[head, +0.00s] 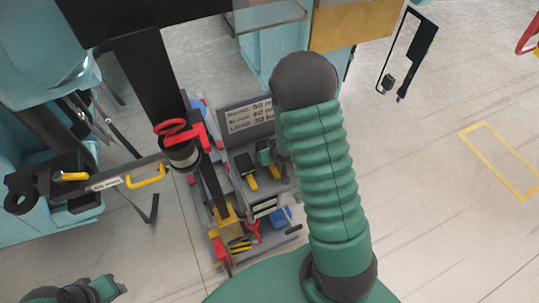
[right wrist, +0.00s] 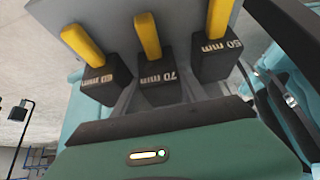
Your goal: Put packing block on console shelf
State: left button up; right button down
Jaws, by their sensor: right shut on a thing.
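In the right wrist view, dark packing blocks with yellow handles stand in a row: one at the left (right wrist: 103,82), one in the middle marked 70 mm (right wrist: 158,85), and one at the right with a mm mark (right wrist: 215,58). My right gripper (right wrist: 160,93) has its grey fingers on either side of the 70 mm block and is shut on it. In the head view, the right gripper (head: 266,153) is partly hidden by my green arm, over the grey console (head: 226,160).
A lettered sign (head: 248,117) stands at the back of the console. A dark post with a red ring (head: 172,128) and a yellow-handled bar (head: 125,177) stands to its left. Pale blue seats (head: 38,55) are farther left. The floor at the right is mostly clear.

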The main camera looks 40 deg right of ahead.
jog(key=c, duration=1)
grip_release()
jog(key=o, duration=0.4)
jog(key=shift+a, duration=0.1)
